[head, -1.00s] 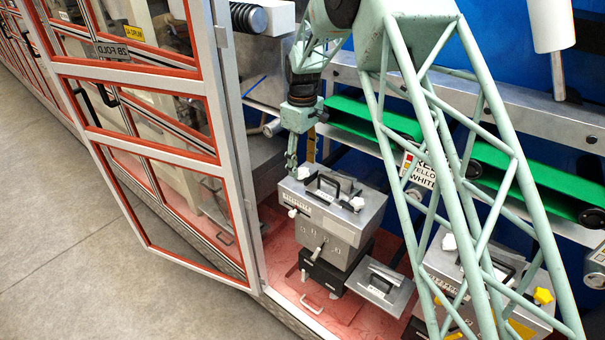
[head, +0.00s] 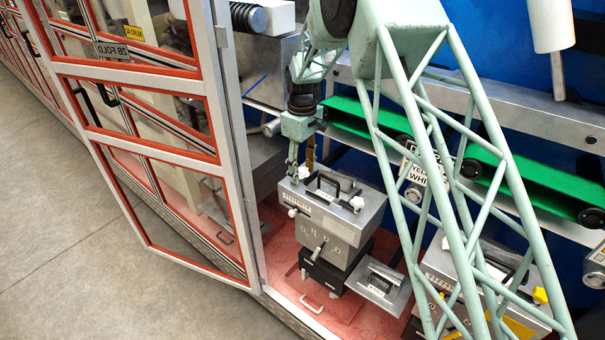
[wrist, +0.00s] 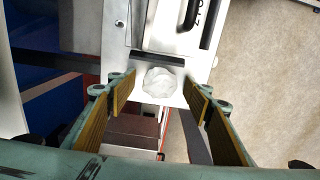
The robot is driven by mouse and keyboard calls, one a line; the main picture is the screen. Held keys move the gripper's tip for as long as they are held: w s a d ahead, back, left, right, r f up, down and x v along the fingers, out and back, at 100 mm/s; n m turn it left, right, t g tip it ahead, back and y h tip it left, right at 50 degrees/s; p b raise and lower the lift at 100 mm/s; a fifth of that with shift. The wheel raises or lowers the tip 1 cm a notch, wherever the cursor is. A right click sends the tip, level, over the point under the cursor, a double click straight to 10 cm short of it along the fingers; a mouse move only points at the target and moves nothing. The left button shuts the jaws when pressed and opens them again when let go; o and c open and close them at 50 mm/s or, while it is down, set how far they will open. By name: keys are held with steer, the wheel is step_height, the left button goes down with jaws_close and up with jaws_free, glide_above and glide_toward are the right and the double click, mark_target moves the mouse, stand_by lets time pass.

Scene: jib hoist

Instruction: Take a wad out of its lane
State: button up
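A white crumpled wad (wrist: 163,82) sits at the edge of a steel box's top, beside a dark slot, in the wrist view. In the head view this wad (head: 304,172) is at the back left corner of the box (head: 330,240). My gripper (head: 301,166) points down there; in the wrist view my gripper (wrist: 160,94) is open, its yellow-padded fingers on either side of the wad with gaps. A second white wad (head: 356,203) is at the box's right corner. Whether the fingers reach below the box top is hard to tell.
The box has a black handle (head: 335,182). A smaller lidded box (head: 382,285) and another steel box (head: 450,270) stand to its right. A green belt (head: 365,123) runs behind. A red-framed glass door (head: 170,190) stands open at left.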

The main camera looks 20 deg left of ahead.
mark_target(302, 170)
steer(key=c, duration=0.5)
steer(key=shift+r, duration=0.1)
steer(key=shift+r, duration=1.55)
steer(key=shift+s+r, duration=0.15)
steer(key=s+d, duration=0.1)
steer(key=s, duration=0.4)
steer(key=s+d+r+b, duration=0.1)
steer(key=s, duration=0.4)
steer(key=s+d, duration=0.1)
steer(key=s, duration=0.4)
steer(key=shift+s+r+b, duration=0.2)
steer(key=shift+b, duration=0.2)
steer(key=shift+a+r, duration=0.1)
